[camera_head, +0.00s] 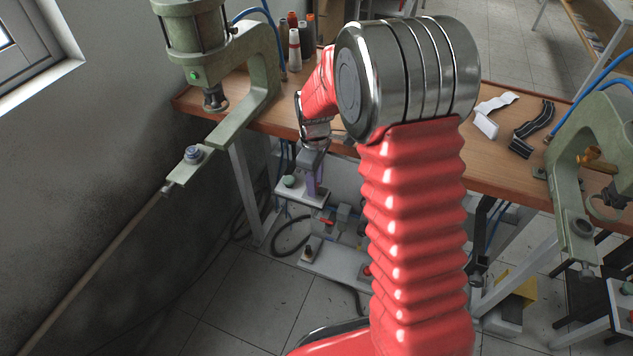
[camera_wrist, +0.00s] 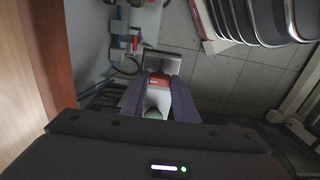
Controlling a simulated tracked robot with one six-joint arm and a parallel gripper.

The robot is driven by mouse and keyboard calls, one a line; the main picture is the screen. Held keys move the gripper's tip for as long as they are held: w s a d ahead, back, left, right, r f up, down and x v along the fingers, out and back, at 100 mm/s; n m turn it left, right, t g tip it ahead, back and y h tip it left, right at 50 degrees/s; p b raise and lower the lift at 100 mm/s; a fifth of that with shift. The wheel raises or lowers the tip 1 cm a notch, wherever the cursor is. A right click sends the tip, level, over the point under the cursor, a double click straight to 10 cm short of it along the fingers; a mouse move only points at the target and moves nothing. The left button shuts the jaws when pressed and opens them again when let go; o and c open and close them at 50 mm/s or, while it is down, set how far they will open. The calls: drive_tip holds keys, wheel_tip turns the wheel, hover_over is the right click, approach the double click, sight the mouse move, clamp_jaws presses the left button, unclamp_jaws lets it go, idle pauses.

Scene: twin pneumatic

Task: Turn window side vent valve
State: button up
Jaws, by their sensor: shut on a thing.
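My gripper (camera_head: 312,186) reaches down below the front edge of the workbench, beside the window side press. In the wrist view its two purple fingers (camera_wrist: 160,88) are shut on a small red valve handle (camera_wrist: 160,79). The fingers cover the handle's sides, so its exact angle is hard to tell. A green knob (camera_head: 290,181) on a pale plate lies just left of my gripper. Another red handle (camera_head: 326,222) sits lower on the pneumatic fittings.
The green window side press (camera_head: 245,85) stands at the left bench edge, with a long pole (camera_head: 100,262) below it. A second press (camera_head: 590,170) stands at the right. Cones of thread (camera_head: 295,45) stand on the bench (camera_head: 500,150). Hoses hang near the fittings.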

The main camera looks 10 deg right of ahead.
drive_tip(key=shift+s, duration=0.15)
drive_tip(key=o, duration=1.1)
drive_tip(key=shift+c, duration=0.2)
wheel_tip(320, 180, up, 14)
drive_tip(key=shift+f, duration=0.15)
